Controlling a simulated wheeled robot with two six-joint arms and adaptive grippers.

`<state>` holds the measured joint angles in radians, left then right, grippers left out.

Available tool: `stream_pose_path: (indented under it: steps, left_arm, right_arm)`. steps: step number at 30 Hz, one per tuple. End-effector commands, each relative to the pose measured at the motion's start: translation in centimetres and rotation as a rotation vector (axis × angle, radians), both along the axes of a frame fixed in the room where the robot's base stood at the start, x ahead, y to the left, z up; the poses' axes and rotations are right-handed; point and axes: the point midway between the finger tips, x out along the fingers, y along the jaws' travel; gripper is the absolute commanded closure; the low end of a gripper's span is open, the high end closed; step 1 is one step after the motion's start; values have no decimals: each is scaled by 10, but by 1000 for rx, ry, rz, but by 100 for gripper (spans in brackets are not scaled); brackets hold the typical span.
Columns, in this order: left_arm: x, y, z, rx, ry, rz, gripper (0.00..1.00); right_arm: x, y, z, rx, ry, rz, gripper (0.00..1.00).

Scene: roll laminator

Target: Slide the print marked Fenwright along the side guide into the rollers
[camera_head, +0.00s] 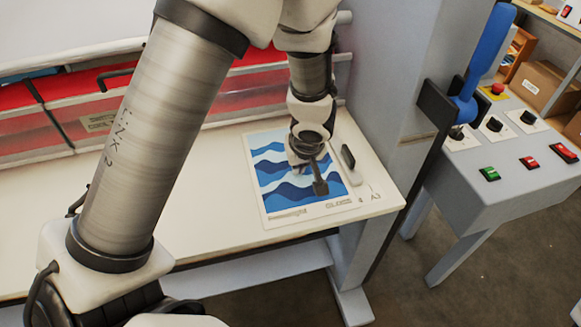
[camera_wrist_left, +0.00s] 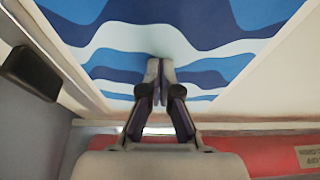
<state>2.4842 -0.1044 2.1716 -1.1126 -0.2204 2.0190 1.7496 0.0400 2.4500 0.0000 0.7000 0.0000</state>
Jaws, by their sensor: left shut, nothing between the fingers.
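The print (camera_head: 275,208), with blue and white waves and a pale border, lies flat on the cream table (camera_head: 215,225). Small lettering at its near left edge looks like Fenwright; "GLOSS" is at its near right. My left gripper (camera_head: 318,184) points down over the print's right part. In the left wrist view the shut fingertips (camera_wrist_left: 160,66) are over the waves (camera_wrist_left: 215,25), with nothing between them; I cannot tell if they touch the paper. A dark block (camera_head: 348,157), perhaps the side guide's, is just right of the print and also shows in the left wrist view (camera_wrist_left: 30,72). My right gripper is out of view.
A red panel (camera_head: 110,125) with a label runs along the table's back. A grey upright (camera_head: 375,90) with a blue lever (camera_head: 487,50) stands right of the print. A button console (camera_head: 500,150) is further right. The table left of the print is clear.

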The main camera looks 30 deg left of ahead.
Motion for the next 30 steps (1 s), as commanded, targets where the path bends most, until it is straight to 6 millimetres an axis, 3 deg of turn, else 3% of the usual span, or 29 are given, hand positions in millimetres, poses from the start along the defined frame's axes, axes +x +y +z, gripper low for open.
stream_pose_path:
  steps: [11, 24, 30]
  left_arm:
    - [3, 0, 0, -2, 0, 1, 100]
    - [28, 26, -2, -2, 0, 1, 100]
    - [30, 28, -1, -1, 2, -1, 100]
  right_arm:
    - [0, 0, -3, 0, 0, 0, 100]
    - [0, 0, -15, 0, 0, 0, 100]
    - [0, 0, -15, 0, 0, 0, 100]
